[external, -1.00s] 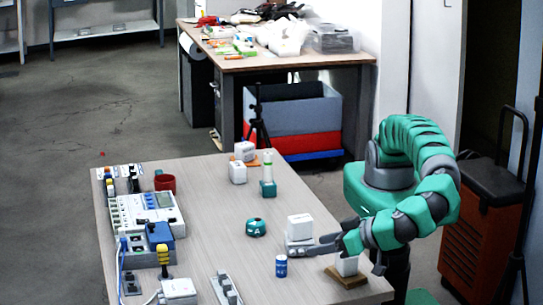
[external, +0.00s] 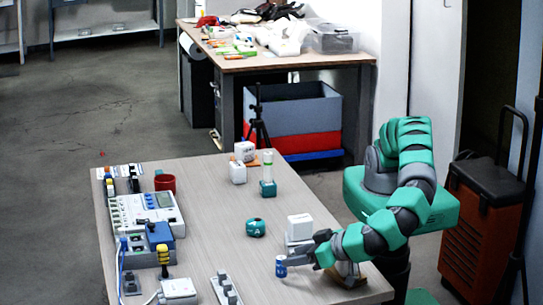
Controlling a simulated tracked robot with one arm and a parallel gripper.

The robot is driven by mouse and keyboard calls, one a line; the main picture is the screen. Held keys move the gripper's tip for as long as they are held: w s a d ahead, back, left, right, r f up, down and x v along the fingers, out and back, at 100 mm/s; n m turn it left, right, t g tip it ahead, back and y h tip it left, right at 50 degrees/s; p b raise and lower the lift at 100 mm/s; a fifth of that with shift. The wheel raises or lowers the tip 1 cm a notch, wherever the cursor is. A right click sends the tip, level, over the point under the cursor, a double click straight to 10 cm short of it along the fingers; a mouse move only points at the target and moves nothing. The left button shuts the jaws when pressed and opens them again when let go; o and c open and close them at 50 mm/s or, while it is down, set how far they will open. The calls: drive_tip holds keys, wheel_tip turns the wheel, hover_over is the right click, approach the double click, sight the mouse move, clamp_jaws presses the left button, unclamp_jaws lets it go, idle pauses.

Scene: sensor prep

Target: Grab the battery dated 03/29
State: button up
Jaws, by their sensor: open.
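A small blue cylinder with a pale band (external: 281,269), which may be a battery, stands upright near the table's front right. A white and green cylinder (external: 267,165), perhaps another battery, stands in a teal base (external: 267,188) farther back. No date can be read on either. My gripper (external: 291,260) is open, low over the table, its fingers pointing left at the blue cylinder. The fingertips are right beside or around it; I cannot tell whether they touch it. The arm hides part of the wooden stand (external: 346,278) behind it.
White blocks (external: 299,228) stand just behind my gripper. A round teal object (external: 256,228) lies to their left. The table's middle is mostly clear.

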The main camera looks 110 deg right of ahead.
sight(281, 258)
drive_tip(key=x, duration=0.5)
drive_tip(key=shift+w+d+b, duration=0.1)
drive_tip(key=shift+b, duration=0.3)
drive_tip(key=shift+c, duration=0.2)
clamp_jaws()
